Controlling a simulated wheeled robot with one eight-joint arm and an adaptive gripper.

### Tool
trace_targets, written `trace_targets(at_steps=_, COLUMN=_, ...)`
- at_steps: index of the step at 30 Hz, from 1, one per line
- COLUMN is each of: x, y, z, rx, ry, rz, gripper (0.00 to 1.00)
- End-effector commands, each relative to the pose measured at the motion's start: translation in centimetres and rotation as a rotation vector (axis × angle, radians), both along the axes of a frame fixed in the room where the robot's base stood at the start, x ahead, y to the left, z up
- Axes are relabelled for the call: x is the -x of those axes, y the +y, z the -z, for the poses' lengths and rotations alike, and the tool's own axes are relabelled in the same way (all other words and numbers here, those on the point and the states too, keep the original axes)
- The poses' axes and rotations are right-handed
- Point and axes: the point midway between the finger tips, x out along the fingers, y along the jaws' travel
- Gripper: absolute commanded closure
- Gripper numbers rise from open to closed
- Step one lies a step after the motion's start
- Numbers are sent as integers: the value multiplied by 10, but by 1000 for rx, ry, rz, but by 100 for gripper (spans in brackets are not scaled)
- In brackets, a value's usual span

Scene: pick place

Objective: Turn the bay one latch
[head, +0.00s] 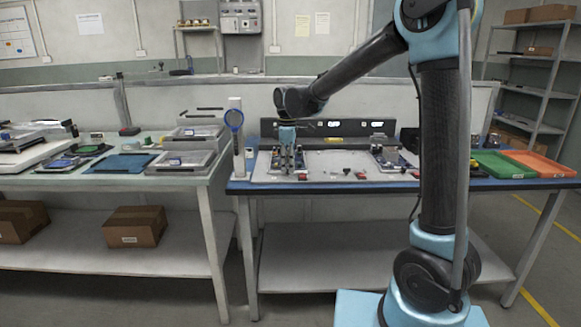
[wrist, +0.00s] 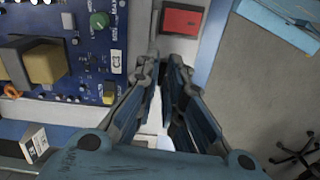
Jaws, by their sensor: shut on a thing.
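In the head view my gripper (head: 287,160) points down over the left part of the work panel on the blue-edged bench. In the wrist view my gripper (wrist: 166,68) has its fingertips close together at the right edge of a blue circuit board (wrist: 85,75). It is shut on a small part there, which I take to be the bay one latch; the fingers hide most of it. A red block (wrist: 182,20) lies just beyond the fingertips, apart from them. How far the latch is turned cannot be seen.
The bench holds a long dark rail (head: 350,128) at the back, and a green tray (head: 500,164) and an orange tray (head: 540,163) at the right. A blue round-headed stand (head: 234,120) is left of my gripper. Small loose parts lie on the panel.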

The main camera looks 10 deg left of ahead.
Motion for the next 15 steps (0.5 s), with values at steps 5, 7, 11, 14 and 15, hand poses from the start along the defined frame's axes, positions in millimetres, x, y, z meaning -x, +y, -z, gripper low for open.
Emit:
trace_targets(at_steps=5, x=-6, y=-2, z=0, rx=2, ry=-10, rz=-68, gripper=100)
trace_targets(at_steps=7, x=-6, y=-2, z=0, rx=2, ry=-10, rz=-87, gripper=100)
trace_targets(at_steps=11, x=-6, y=-1, z=0, rx=2, ry=-10, rz=-110, gripper=100)
trace_targets(at_steps=14, x=-6, y=-1, z=0, rx=2, ry=-10, rz=-117, gripper=100)
trace_targets(at_steps=15, x=-6, y=-1, z=0, rx=2, ry=-10, rz=-119, gripper=100)
